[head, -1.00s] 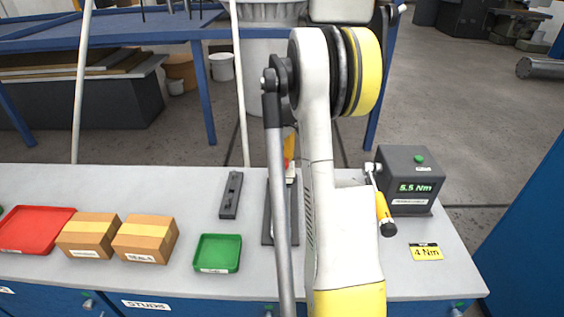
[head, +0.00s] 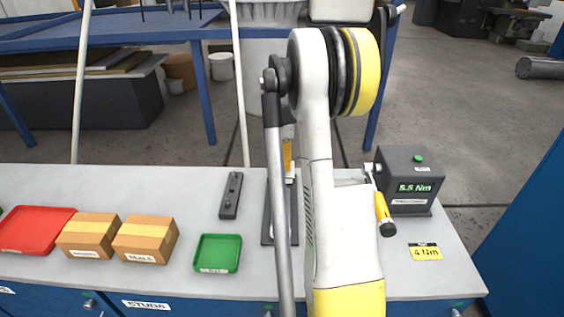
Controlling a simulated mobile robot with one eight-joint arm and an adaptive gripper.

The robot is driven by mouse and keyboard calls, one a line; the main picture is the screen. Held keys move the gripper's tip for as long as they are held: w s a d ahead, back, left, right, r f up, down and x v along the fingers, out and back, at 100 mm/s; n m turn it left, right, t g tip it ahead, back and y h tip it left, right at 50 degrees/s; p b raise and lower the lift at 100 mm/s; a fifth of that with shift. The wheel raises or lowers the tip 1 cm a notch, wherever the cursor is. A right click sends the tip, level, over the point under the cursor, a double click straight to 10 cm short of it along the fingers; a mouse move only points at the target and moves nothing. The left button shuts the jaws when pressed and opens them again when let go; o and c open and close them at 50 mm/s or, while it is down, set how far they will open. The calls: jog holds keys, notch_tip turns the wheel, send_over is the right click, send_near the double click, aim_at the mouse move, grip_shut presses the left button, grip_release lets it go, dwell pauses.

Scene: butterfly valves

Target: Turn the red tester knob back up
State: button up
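The tester is a dark grey box (head: 407,178) at the right of the bench, with a green display reading 5.5 Nm and a green button on top. A tool with a yellow, black-ended handle (head: 382,208) hangs at the tester's left side and slopes down toward the front. I cannot make out a red knob on the tester; its left side is partly behind my arm. My arm rises through the middle of the view. My gripper does not show, so I cannot see what it touches.
A 4 Nm card (head: 426,252) lies in front of the tester. Left of my arm are a dark bar (head: 231,195), a green tray (head: 199,262), two cardboard boxes (head: 146,237) and a red tray (head: 30,248). A dark plate with an orange-yellow part (head: 288,155) is partly hidden by my arm.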

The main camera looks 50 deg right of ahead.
jog(key=shift+n, duration=0.8)
jog(key=o, duration=1.2)
notch_tip(320, 180, up, 12)
jog(key=shift+a, duration=0.1)
